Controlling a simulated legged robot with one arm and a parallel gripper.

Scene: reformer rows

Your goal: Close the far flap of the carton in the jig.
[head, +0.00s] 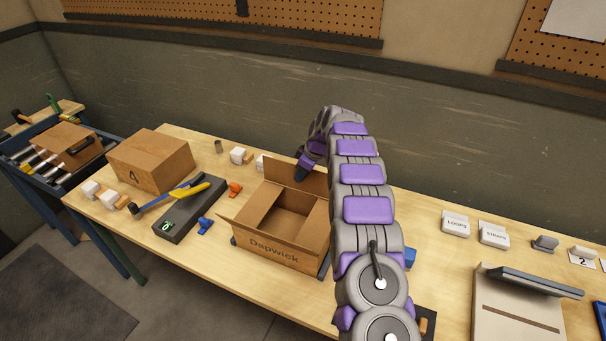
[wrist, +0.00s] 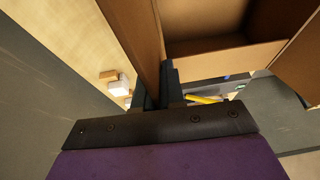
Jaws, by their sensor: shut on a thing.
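The open cardboard carton (head: 275,250) stands on the bench, with "Depwick" on its near side. It looks empty. Its far flap (head: 283,171) stands up at the back; it also shows in the wrist view (wrist: 133,35). My gripper (head: 301,173) comes down over the far flap from behind. In the wrist view my gripper (wrist: 156,80) has its dark fingers on either side of the flap and is shut on it. The carton interior (wrist: 205,20) is to the right of the flap there. The carton's right side is partly hidden by my arm, and little of the jig shows.
A closed carton (head: 150,162) marked 4 stands at the left. Labelled boxes (head: 455,224) stand to the right.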

